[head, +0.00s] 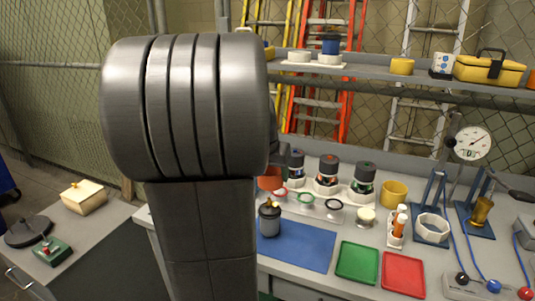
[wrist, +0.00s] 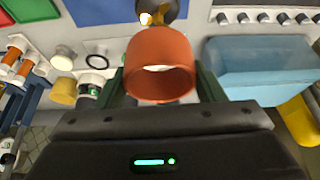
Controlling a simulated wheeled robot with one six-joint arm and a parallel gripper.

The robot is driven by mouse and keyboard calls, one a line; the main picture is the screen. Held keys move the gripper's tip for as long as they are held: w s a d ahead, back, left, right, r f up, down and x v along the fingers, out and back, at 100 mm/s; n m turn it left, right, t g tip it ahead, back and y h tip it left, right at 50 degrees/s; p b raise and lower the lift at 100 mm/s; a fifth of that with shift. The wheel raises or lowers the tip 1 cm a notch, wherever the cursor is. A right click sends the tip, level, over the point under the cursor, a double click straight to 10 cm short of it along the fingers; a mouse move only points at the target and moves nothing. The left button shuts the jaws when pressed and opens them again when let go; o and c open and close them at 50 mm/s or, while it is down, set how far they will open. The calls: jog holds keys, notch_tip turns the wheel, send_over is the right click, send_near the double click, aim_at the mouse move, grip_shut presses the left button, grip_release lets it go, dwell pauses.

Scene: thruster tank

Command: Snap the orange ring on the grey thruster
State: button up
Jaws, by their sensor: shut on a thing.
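My gripper (wrist: 160,88) is shut on the orange ring (wrist: 160,58), which sits between its two green fingers in the wrist view. In the head view part of the ring (head: 270,182) shows past my arm, above and behind the grey thruster; most of my gripper is hidden there. The grey thruster (head: 269,222) stands upright on the blue mat (head: 300,245), with a brass-coloured top. In the wrist view part of the thruster (wrist: 176,10) shows at the top edge, beyond the ring. The ring and the thruster look apart.
Several capped thrusters (head: 327,172) stand at the back, behind small red, green (head: 305,198) and black rings. A green tray (head: 358,261) and a red tray (head: 403,273) lie to the right. A blue box (wrist: 260,70) is right of my gripper in the wrist view.

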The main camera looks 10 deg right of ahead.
aim_at(270, 201)
jog(key=shift+a+f, duration=0.1)
jog(key=shift+f, duration=0.35)
jog(key=shift+f+b, duration=1.75)
jog(key=shift+f, duration=0.15)
jog(key=shift+f+b, duration=1.65)
jog(key=shift+f, duration=0.55)
jog(key=o, duration=1)
jog(key=shift+o, duration=0.2)
